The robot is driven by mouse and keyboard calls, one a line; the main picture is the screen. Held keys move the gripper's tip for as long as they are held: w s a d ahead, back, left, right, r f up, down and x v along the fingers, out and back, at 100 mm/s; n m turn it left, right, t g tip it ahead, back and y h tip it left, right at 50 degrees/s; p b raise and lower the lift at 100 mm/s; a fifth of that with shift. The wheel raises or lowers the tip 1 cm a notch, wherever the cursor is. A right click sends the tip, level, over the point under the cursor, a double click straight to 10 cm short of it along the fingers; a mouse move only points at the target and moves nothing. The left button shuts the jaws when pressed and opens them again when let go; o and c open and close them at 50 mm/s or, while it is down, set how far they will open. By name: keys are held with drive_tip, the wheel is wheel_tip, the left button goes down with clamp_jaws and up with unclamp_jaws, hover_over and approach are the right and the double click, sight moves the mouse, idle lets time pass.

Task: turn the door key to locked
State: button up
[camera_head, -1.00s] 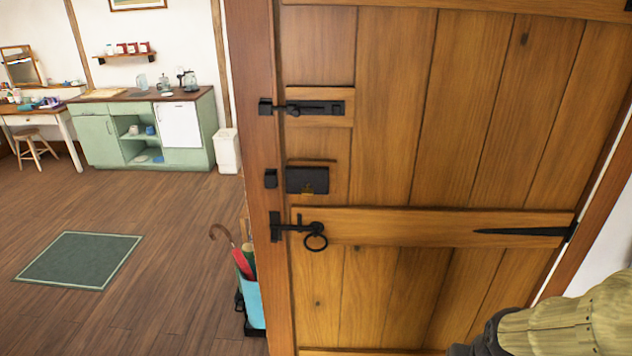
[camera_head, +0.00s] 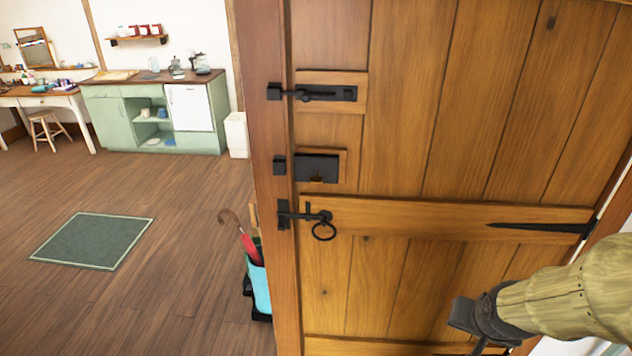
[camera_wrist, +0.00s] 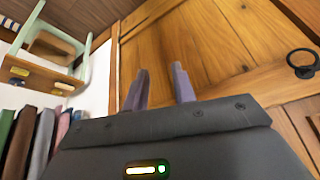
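A plank wooden door (camera_head: 420,130) fills the right of the head view. A black box lock (camera_head: 316,166) is mounted near its left edge, with a small brass-coloured piece (camera_head: 317,180) at its lower edge; this may be the key, but it is too small to tell its turn. My gripper (camera_wrist: 160,68) shows in the wrist view with its two fingers apart and nothing between them. It points toward the door planks. In the head view my arm is at the lower right, well to the right of and below the lock, apart from it.
A black slide bolt (camera_head: 327,93) is above the lock and a ring latch (camera_head: 323,230) below it; the ring also shows in the wrist view (camera_wrist: 302,64). An umbrella stand (camera_head: 260,287) is left of the door frame. A green mat (camera_head: 92,241) lies on open floor.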

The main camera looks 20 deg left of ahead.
sight(316, 179)
drive_tip(key=w+a+r+m+t+y, duration=0.2)
drive_tip(key=w+a+r+t+y, duration=0.1)
drive_tip(key=w+a, duration=0.35)
drive_tip(key=w+a+r+m+t+y, duration=0.1)
drive_tip(key=w+a+r+t+y, duration=0.15)
drive_tip(key=w+a, duration=0.4)
drive_tip(key=a+r+m+g+y, duration=0.1)
drive_tip(key=a+r+y, duration=0.4)
drive_tip(key=a+y, duration=0.5)
drive_tip(key=shift+w+a+m+g+b, duration=0.3)
drive_tip(key=shift+w+a+g+b, duration=0.05)
drive_tip(key=shift+w+a+b, duration=0.15)
drive_tip(key=p+x, duration=0.4)
drive_tip(key=x, duration=1.3)
drive_tip(key=shift+w+a+p, duration=0.1)
drive_tip(key=shift+w+p, duration=0.1)
drive_tip(key=shift+p, duration=0.2)
